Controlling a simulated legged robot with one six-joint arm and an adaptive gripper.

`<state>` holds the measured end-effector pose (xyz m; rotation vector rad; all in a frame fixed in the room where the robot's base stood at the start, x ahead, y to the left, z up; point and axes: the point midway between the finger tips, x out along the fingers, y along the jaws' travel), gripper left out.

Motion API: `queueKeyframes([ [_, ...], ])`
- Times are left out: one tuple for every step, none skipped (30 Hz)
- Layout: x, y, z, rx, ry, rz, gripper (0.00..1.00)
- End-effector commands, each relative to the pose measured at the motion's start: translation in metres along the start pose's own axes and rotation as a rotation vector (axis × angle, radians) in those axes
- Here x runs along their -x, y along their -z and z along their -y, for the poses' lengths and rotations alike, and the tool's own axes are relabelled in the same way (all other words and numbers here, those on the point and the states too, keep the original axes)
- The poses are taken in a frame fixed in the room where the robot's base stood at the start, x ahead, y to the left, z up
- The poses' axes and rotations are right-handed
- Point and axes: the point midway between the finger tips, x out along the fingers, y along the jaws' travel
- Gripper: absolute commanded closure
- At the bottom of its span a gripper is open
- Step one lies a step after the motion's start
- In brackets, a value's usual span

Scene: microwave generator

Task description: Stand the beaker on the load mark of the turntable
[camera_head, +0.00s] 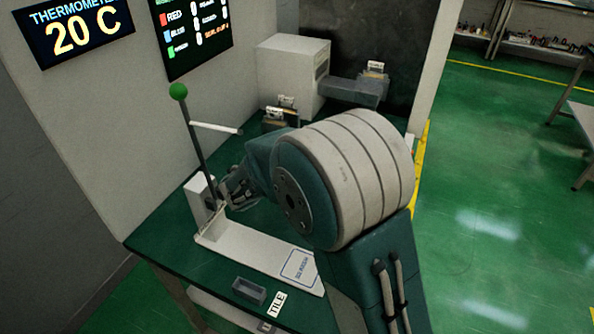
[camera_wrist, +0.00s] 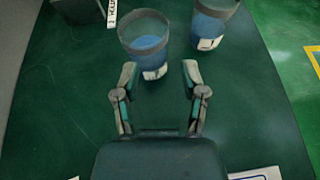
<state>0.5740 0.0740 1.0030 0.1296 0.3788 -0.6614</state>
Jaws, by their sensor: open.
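In the wrist view a clear beaker (camera_wrist: 143,40) with blue liquid and a pale label stands on the green surface, just ahead of my open fingertips (camera_wrist: 160,78). The beaker seems apart from both fingers. A second similar beaker (camera_wrist: 213,25) stands to its right, cut by the top edge. In the head view my gripper (camera_head: 236,192) is low over the green bench, beside the lever post. My arm hides much of the bench there, and I cannot make out either beaker. I cannot make out the turntable or its load mark in either view.
A lever with a green knob (camera_head: 178,92) rises by the wall from a white base (camera_head: 262,250). A white box unit (camera_head: 293,75) with a grey duct (camera_head: 352,91) stands at the back. A small grey tray (camera_head: 249,291) lies near the TILE label (camera_head: 277,304). A display reads 20 C (camera_head: 78,35).

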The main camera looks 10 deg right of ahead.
Motion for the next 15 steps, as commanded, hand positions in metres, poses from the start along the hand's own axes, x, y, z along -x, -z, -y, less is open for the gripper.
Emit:
queueKeyframes([
  [-0.002,0.001,-0.001,0.006,-0.002,0.002,0.45],
  [-0.004,0.0,-0.001,0.006,-0.001,0.002,0.45],
  [-0.008,0.0,0.0,0.005,0.0,0.002,0.45],
  [-0.012,0.0,0.0,0.004,0.001,0.001,0.45],
  [-0.016,0.0,0.0,0.003,0.001,0.001,0.45],
  [-0.022,0.001,0.0,0.003,0.001,0.0,0.45],
  [-0.028,0.001,0.001,0.002,0.002,0.0,0.45],
  [-0.033,0.001,0.001,0.002,0.003,0.0,0.45],
  [-0.04,0.001,0.001,0.002,0.003,0.0,0.45],
  [-0.045,0.001,0.001,0.002,0.003,0.0,0.45],
  [-0.049,0.0,0.001,0.002,0.002,0.0,0.45],
  [-0.053,0.001,0.001,0.002,0.001,0.0,0.45],
  [-0.055,0.001,0.001,0.002,0.001,0.0,0.45],
  [-0.057,0.001,0.001,0.002,0.001,0.0,0.45],
  [-0.06,0.001,0.001,0.001,0.001,0.0,0.45],
])
